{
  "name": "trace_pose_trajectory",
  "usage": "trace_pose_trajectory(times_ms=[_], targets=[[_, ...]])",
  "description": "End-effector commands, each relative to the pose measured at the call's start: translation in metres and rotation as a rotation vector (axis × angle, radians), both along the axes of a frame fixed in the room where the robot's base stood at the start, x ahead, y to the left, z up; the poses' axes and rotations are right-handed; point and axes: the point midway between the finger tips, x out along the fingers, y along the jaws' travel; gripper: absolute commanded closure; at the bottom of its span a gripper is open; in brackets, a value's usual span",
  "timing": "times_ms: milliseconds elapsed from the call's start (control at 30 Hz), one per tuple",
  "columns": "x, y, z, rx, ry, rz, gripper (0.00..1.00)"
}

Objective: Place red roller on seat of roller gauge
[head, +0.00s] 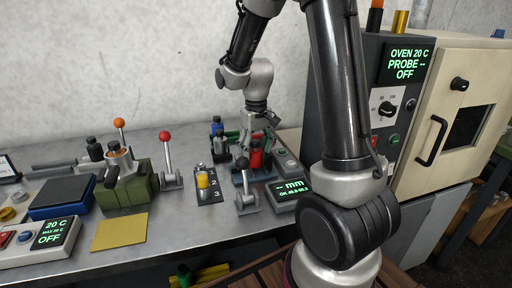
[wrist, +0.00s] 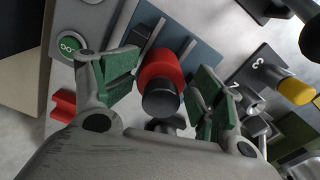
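The red roller (head: 256,157) stands at the roller gauge, below my gripper (head: 262,122). In the wrist view the red roller (wrist: 158,68), with its black knob toward the camera, lies between the two green-padded fingers of my gripper (wrist: 167,76). The fingers are open, with a visible gap on each side. The roller gauge (head: 286,190) has a display reading "-- mm". Its blue-grey base (wrist: 203,55) with dark bars shows behind the roller. Whether the roller fully touches the seat is hidden.
A numbered rack (head: 209,193) with a yellow roller (head: 203,181) stands left of the gauge. A red-knobbed lever (head: 166,150) and a green clamp device (head: 127,186) are further left. The oven (head: 440,120) stands at right. The bench front is partly clear.

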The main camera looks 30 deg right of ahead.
Motion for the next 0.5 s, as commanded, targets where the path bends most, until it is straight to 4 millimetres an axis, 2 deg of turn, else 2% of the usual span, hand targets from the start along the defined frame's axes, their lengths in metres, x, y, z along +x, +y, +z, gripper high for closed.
trace_pose_trajectory(times_ms=[367,500], targets=[[0.0009,-0.0003,0.0017,-0.001,-0.002,0.0,0.36],[0.0016,-0.0004,0.0096,-0.001,-0.005,0.001,0.36]])
